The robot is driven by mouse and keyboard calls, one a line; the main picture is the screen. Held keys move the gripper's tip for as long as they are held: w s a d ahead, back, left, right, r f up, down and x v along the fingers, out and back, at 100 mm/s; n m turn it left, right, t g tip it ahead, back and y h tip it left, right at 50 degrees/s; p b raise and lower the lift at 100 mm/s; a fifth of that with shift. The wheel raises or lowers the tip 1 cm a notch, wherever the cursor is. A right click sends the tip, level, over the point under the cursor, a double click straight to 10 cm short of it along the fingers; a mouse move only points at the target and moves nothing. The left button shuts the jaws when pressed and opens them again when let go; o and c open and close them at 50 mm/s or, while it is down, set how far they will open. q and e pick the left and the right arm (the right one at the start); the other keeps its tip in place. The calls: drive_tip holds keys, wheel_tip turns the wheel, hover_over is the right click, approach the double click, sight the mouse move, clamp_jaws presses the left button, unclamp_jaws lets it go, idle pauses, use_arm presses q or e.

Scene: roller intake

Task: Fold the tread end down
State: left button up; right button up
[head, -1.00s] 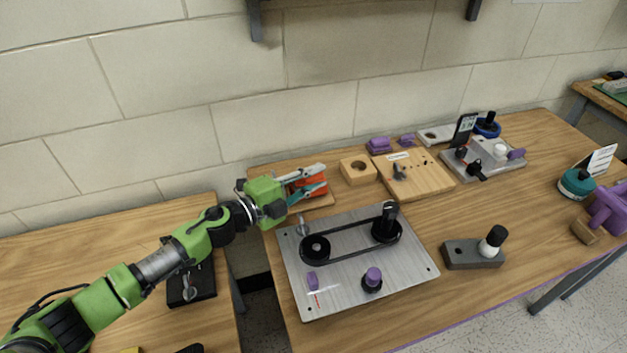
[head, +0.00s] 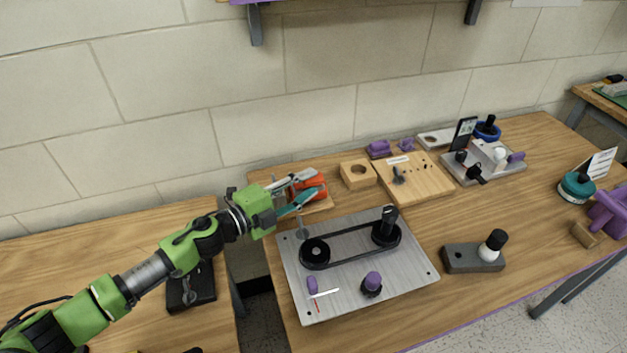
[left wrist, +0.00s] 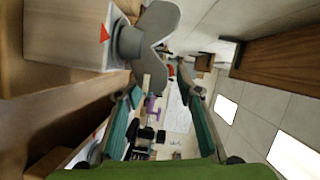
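A black belt (head: 349,258), which may be the tread, runs as a closed loop around a round black roller (head: 315,252) and a second roller with an upright black knob (head: 387,224). Both are on a brushed metal plate (head: 405,287). I cannot make out a loose tread end. My left gripper (head: 315,183) is beyond the plate's back left corner, its fingers apart. A red-orange piece (head: 316,186) shows between and behind the fingers in the head view; whether they touch it is unclear. In the left wrist view the teal fingers (left wrist: 163,115) are wide apart. My right gripper is not in view.
A purple knob (head: 373,280) and a small purple tab (head: 312,286) stand at the plate's front. A wooden block with a hole (head: 358,173) and a wooden board (head: 425,184) lie behind. A grey block (head: 462,259) is right of the plate. A gap separates the two tables.

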use_arm(q)
drive_tip(key=shift+r+v, duration=0.2)
drive_tip(key=shift+v, duration=2.55)
